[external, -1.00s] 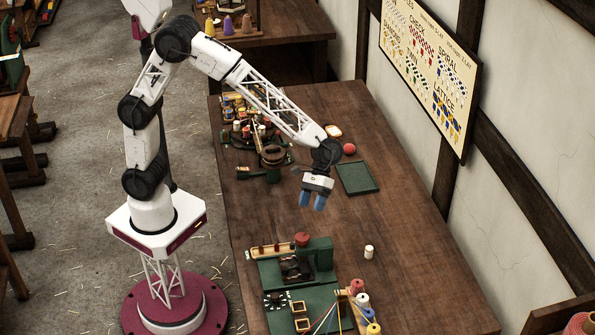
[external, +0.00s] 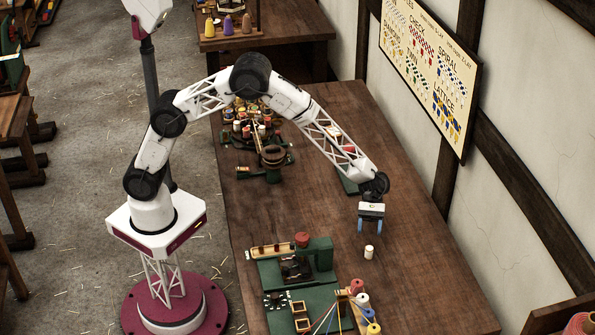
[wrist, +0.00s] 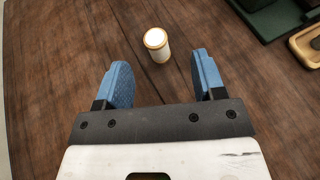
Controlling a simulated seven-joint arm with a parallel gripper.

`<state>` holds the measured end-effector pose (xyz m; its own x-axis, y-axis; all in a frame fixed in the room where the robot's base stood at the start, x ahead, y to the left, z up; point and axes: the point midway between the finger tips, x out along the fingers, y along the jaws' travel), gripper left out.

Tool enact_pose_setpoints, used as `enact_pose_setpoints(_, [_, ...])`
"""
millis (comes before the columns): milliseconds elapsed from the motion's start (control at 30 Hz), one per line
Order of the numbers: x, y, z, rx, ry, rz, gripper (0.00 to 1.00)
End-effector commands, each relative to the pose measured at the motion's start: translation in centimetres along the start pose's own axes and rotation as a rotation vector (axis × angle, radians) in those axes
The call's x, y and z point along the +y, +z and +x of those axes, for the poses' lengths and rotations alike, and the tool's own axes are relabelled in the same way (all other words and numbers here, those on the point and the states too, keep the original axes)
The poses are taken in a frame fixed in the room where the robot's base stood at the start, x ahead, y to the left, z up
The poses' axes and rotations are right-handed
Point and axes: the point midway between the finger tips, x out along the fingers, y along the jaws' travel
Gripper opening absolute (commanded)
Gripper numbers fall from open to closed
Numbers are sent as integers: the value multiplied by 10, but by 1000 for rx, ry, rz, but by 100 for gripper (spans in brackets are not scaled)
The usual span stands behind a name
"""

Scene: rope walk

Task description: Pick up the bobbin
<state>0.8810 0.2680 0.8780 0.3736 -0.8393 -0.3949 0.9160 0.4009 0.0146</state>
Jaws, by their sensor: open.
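The bobbin (external: 369,252), small and white, stands alone on the wooden table. In the wrist view the bobbin (wrist: 156,43) shows pale tan rims and a white middle, and it lies ahead of the fingertips, between their lines. My gripper (external: 370,228) is above the table, close to the bobbin and just behind it in the external view. Its two blue fingers are apart with nothing between them, as the wrist view of my gripper (wrist: 160,72) also shows. The fingers do not appear to touch the bobbin.
A green machine (external: 320,255) with a red knob stands left of the bobbin, with several coloured spools (external: 362,300) at its front right. A crowded rack (external: 245,130) is farther back. The wooden table (external: 430,270) is clear to the right of the bobbin.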

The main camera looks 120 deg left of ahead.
Motion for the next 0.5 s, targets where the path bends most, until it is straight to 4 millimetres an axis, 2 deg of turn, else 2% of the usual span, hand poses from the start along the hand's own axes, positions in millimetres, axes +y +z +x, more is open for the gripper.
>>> enact_pose_setpoints(133, [5, -9, -1, -13, 10, -20, 63])
enact_pose_setpoints(500, [6, -9, 0, -13, 10, -21, 63])
